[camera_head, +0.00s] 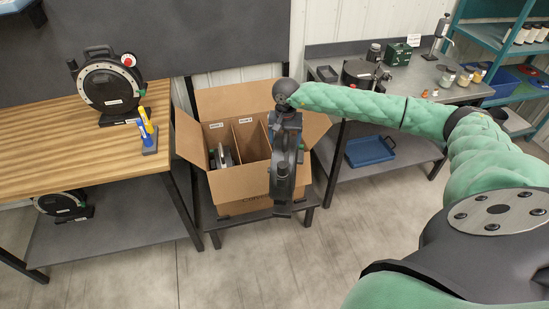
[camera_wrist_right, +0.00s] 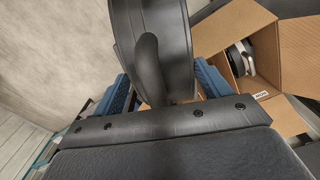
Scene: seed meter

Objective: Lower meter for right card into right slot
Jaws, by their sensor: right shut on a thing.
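My right gripper (camera_head: 286,112) points down and is shut on a black, disc-shaped seed meter (camera_head: 283,165), which hangs edge-on to the head camera. In the right wrist view, the meter's dark body and handle (camera_wrist_right: 150,60) sit between the blue finger pads of the gripper (camera_wrist_right: 163,88). The open cardboard box (camera_head: 240,188) stands behind and below the held meter, with a divider inside. The left slot holds another meter (camera_head: 221,156). The right slot (camera_head: 252,143) looks empty where visible; the held meter hides its right part. My left gripper is not in view.
The box's side flaps (camera_head: 187,134) are spread outward. Left is a wooden bench (camera_head: 40,135) with another meter (camera_head: 108,85) and yellow and blue tools (camera_head: 148,132). Right is a grey workbench (camera_head: 420,80) with a blue tray (camera_head: 369,150) below. The floor in front is clear.

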